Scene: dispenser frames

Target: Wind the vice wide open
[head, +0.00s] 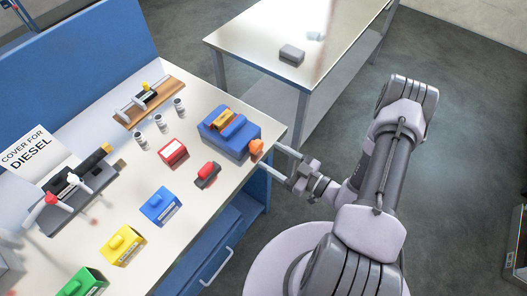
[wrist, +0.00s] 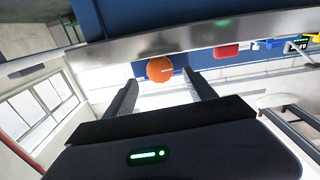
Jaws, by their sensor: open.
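The blue vice (head: 229,134) stands at the bench's right end in the head view, with an orange block between its jaws. Its orange knob (head: 256,148) faces my gripper. In the wrist view the round orange knob (wrist: 160,69) shows a pale mark and lies just beyond and between my fingertips. My gripper (head: 283,163) is open and empty, its two fingers pointing at the knob near the bench edge. The fingers also show in the wrist view (wrist: 160,82). I see no contact between fingers and knob.
A red-and-black item (head: 207,174), a red box (head: 173,152) and a blue box (head: 160,206) stand left of the vice on the workbench. Several small bottles stand behind. A second table (head: 290,30) is at the back. The floor around my arm is clear.

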